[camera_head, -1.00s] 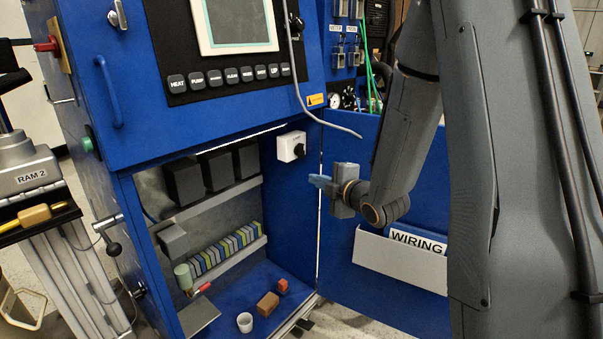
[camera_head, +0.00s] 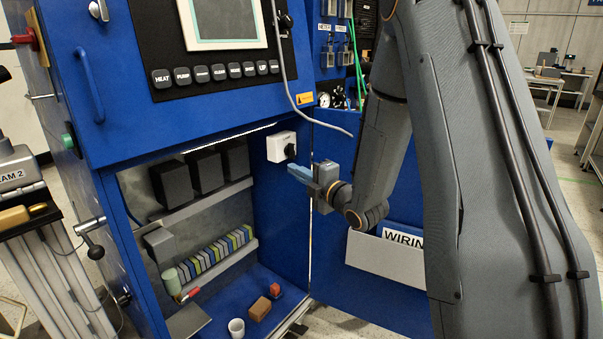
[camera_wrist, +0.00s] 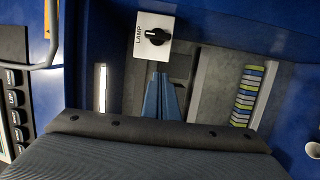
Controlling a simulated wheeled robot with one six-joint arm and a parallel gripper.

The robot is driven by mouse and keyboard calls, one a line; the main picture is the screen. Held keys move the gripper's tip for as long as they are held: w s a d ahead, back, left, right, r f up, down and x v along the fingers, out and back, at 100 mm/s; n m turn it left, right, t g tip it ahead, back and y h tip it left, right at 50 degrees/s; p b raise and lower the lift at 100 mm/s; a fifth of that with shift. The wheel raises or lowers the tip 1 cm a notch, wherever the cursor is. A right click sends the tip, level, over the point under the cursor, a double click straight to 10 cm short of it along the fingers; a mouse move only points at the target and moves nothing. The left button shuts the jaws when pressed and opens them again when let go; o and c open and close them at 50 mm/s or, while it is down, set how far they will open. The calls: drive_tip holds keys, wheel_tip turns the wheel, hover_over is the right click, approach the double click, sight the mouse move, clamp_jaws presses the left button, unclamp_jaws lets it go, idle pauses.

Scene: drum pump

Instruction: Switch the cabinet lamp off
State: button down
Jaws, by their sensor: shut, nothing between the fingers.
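The lamp switch (camera_head: 281,147) is a white box with a black rotary knob on the inner right wall of the open blue cabinet (camera_head: 283,220). In the wrist view the switch (camera_wrist: 153,36) carries the label LAMP, and its black knob sits tilted. My gripper (camera_head: 291,170) is shut and empty, its blue fingers just below and in front of the switch. In the wrist view the fingers (camera_wrist: 161,78) point toward the switch, apart from it as far as I can tell. A lit white strip (camera_wrist: 102,88) shows in the wrist view.
The open cabinet door with a WIRING pocket (camera_head: 385,256) stands right of my gripper. A grey cable (camera_head: 292,85) hangs above it. A white cup (camera_head: 236,327), a brown block (camera_head: 259,308) and a red block (camera_head: 275,289) stand on the cabinet floor.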

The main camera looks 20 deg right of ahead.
sight(291, 151)
drive_tip(key=w, duration=0.7)
drive_tip(key=shift+w, duration=0.25)
drive_tip(key=shift+w+d, duration=0.35)
drive_tip(key=shift+d, duration=0.1)
drive_tip(key=shift+d, duration=0.1)
